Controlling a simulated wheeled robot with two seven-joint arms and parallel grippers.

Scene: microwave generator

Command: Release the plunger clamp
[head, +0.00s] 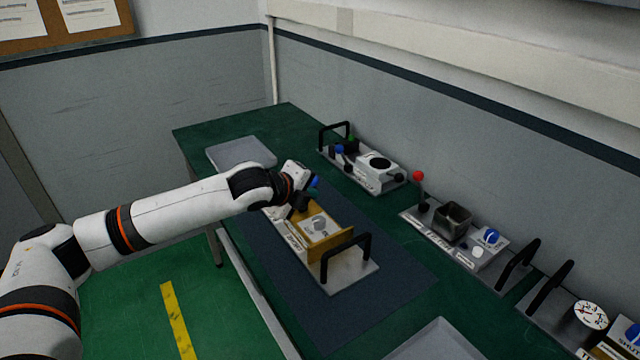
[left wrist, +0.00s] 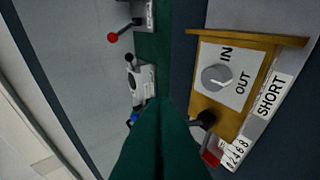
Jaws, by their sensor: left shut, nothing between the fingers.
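A module on the blue mat (head: 405,275) has a grey plate (head: 352,272) with a black handle (head: 346,258). It carries a yellow-brown housing (head: 316,256) and a white panel with a round grey knob (head: 320,224). In the left wrist view the knob (left wrist: 215,78) sits beside the words IN and OUT, and a label (left wrist: 272,95) reads SHORT. A black-ended lever (left wrist: 205,119) is by the housing's edge. My left gripper (head: 304,203) is shut and empty over the module's far end, partly hiding it. Its dark green fingers (left wrist: 160,140) show beside the lever; contact is unclear. A blue ball (head: 314,182) shows beside the gripper.
A blue-knobbed module (head: 380,178) stands at the back. A red-knobbed lever (head: 418,176) is on a module to the right. Another module (head: 590,315) with a dial is at far right. Grey trays lie behind (head: 240,152) and in front (head: 438,342) on the green bench.

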